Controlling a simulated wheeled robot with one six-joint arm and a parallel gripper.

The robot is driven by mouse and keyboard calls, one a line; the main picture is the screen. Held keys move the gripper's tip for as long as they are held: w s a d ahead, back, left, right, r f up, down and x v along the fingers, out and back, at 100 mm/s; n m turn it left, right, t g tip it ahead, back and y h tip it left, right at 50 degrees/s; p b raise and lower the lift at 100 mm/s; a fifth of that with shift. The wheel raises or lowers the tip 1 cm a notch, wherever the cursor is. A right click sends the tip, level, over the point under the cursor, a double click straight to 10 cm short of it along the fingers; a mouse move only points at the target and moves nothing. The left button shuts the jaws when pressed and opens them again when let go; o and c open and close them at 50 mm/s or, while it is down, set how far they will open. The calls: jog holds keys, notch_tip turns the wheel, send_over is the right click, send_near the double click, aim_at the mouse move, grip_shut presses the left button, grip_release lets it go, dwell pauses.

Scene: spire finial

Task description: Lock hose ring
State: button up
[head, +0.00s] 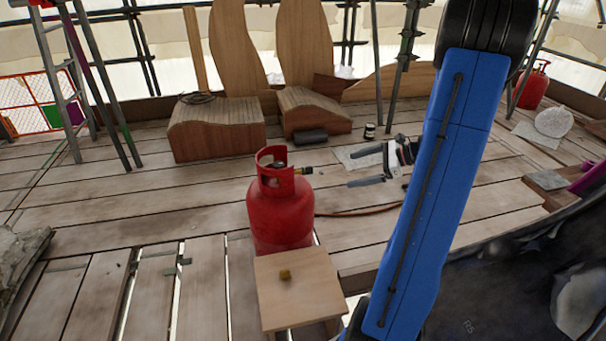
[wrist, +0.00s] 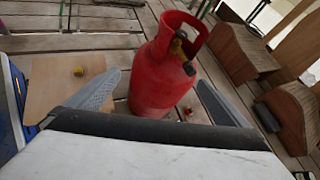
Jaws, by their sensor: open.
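A red gas cylinder (head: 281,215) stands upright on the planks behind a small wooden stool (head: 297,290). Its valve sits inside the collar, with a dark and brass fitting (head: 304,170) pointing right. I cannot tell whether this fitting includes the hose ring. A small brass piece (head: 285,273) lies on the stool top. In the wrist view, the cylinder (wrist: 160,75) shows beyond and between the fingers of my open, empty gripper (wrist: 159,77). The valve (wrist: 180,48) is above the fingertips in that picture. The brass piece (wrist: 78,71) is left of the left finger.
An orange-brown hose (head: 360,211) runs over the planks right of the cylinder. Curved wooden pieces (head: 217,128) stand at the back. A ladder (head: 55,80) is at left.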

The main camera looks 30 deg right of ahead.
jog(key=d+f+m+t+h, duration=0.1)
jog(key=d+f+m+t, duration=0.3)
jog(key=d, duration=0.6)
jog(key=w+a+f+g, duration=0.1)
jog(key=w+a+f, duration=0.3)
jog(key=w, duration=0.3)
jog(key=shift+a+m, duration=0.3)
jog(key=shift+a, duration=0.2)
jog(key=v, duration=1)
jog(key=shift+r, duration=0.1)
